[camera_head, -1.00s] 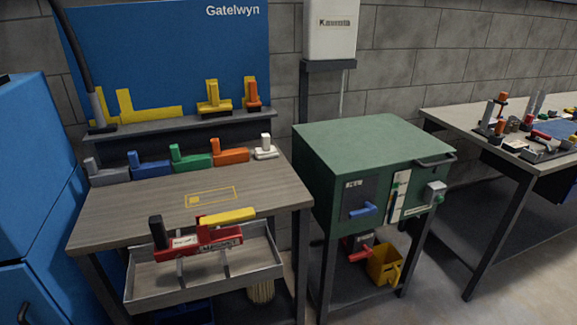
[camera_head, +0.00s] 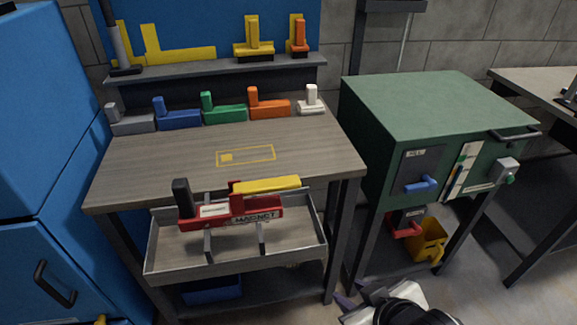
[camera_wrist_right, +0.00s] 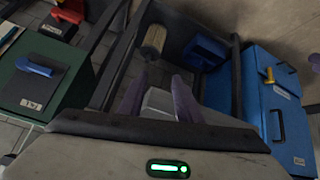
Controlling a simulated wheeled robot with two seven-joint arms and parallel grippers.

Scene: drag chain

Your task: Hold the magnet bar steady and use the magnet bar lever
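The magnet bar (camera_head: 262,214) has a red body marked MAGNET, with a black upright handle (camera_head: 182,204) at its left end. Its yellow lever (camera_head: 266,185) lies nearly level along the top right. The bar rests across supports in a grey tray (camera_head: 160,268) at the workbench's front. My right gripper (camera_head: 352,295) is at the bottom of the head view, low and right of the tray, apart from the bar. In the right wrist view my right gripper (camera_wrist_right: 158,78) has its purple fingers spread and nothing between them. My left gripper is not in view.
The workbench (camera_head: 130,165) has a yellow outline (camera_head: 246,156) and several coloured handled blocks along its back. A green cabinet (camera_head: 430,100) with a blue lever (camera_head: 421,185) stands to the right. A blue cabinet (camera_head: 40,130) stands left. A blue bin (camera_head: 212,288) sits below the tray.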

